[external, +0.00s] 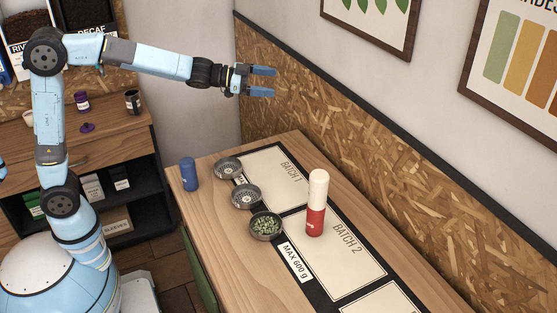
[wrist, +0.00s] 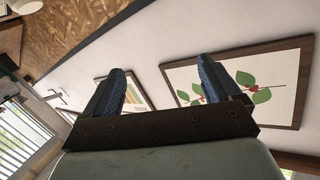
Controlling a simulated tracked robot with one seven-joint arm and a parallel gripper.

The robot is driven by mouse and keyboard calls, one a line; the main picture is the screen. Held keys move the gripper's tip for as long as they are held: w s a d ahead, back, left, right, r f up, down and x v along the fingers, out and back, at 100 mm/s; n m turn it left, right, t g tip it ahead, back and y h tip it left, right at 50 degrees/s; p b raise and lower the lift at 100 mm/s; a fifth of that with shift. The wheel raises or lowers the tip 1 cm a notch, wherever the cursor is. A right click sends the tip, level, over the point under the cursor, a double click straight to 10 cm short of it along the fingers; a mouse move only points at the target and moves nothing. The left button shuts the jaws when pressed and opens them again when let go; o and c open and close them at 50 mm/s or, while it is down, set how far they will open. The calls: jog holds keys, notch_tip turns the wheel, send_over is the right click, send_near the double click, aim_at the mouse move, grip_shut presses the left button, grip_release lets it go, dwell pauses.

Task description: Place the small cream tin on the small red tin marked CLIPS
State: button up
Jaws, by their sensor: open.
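The small cream tin (external: 318,187) stands upright on top of the small red tin (external: 315,222) on the BATCH 2 panel of the mat in the external view. A white label patch shows at the red tin's left edge, but its lettering is too small to read. My gripper (external: 262,82) is open and empty, raised well above the table, up and to the left of the two tins. In the wrist view, my gripper's two blue fingers (wrist: 162,85) are apart with nothing between them. Neither tin can be made out in the wrist view.
A blue tin (external: 189,174) and several round metal dishes, one holding green beans (external: 266,226), stand left of the tins on the wooden table (external: 215,225). A chipboard wall panel (external: 380,150) borders the table's far side. A shelf unit (external: 115,135) stands at left.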

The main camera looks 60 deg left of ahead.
jog(key=s+a+n+g+y, duration=0.1)
jog(key=s+a+n+y, duration=0.25)
jog(key=s+a, duration=0.55)
jog(key=s+a+n+g+y, duration=0.1)
jog(key=s+a+n+y, duration=0.3)
jog(key=s, duration=0.8)
jog(key=s+a+f+g, duration=0.1)
jog(key=s+f+g, duration=0.2)
jog(key=s, duration=1)
jog(key=s+a+f+g, duration=0.1)
jog(key=s+f+g, duration=0.2)
jog(key=s+f, duration=0.6)
jog(key=s+n, duration=0.1)
jog(key=s, duration=0.4)
jog(key=shift+s+a+f+g, duration=0.2)
jog(key=shift+s+g, duration=0.05)
jog(key=shift+g, duration=0.15)
